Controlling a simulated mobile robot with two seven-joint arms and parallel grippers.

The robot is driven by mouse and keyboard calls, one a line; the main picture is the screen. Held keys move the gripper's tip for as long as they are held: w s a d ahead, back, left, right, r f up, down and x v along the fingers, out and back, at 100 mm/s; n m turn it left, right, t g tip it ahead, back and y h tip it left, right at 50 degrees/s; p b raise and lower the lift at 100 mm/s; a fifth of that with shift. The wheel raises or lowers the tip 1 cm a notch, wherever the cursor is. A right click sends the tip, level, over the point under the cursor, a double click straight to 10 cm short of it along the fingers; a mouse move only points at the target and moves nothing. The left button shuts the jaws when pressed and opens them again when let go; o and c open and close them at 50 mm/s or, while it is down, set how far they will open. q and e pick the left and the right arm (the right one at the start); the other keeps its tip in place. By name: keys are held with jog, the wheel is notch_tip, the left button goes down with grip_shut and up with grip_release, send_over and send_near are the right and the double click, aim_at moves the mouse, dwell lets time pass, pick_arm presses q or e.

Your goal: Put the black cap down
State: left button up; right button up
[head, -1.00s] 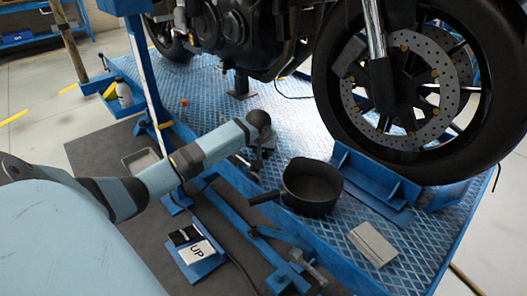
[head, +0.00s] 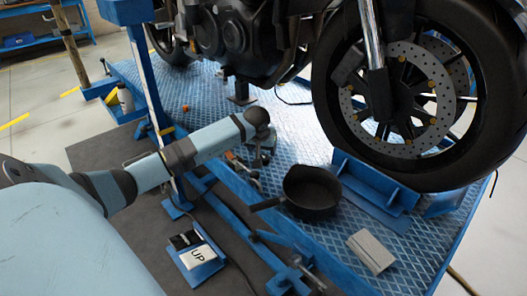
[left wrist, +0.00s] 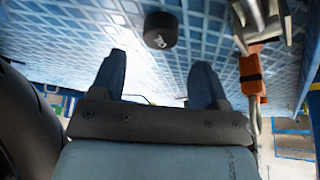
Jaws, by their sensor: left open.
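The black cap (left wrist: 160,30) is a short round piece with a pale mark on its face. In the left wrist view it rests against the blue diamond-plate platform (left wrist: 75,30), beyond the fingertips and apart from them. My left gripper (left wrist: 156,72) is open, with two dark blue fingers spread wide and nothing between them. In the head view the left gripper (head: 259,152) hangs below the dark wrist over the platform's near edge, small and partly hidden. I cannot make out the cap in the head view. My right gripper is not in view.
A black pan (head: 311,192) and a grey block (head: 371,251) stand on the platform. The motorcycle's front wheel (head: 410,100) stands behind them. An orange-and-metal part (left wrist: 251,75) is close to the right finger. A blue pedal marked UP (head: 198,256) lies on the floor mat.

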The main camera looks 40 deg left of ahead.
pick_arm(q)
jog(key=p+v, duration=0.1)
jog(key=v, duration=0.6)
jog(key=shift+p, duration=0.4)
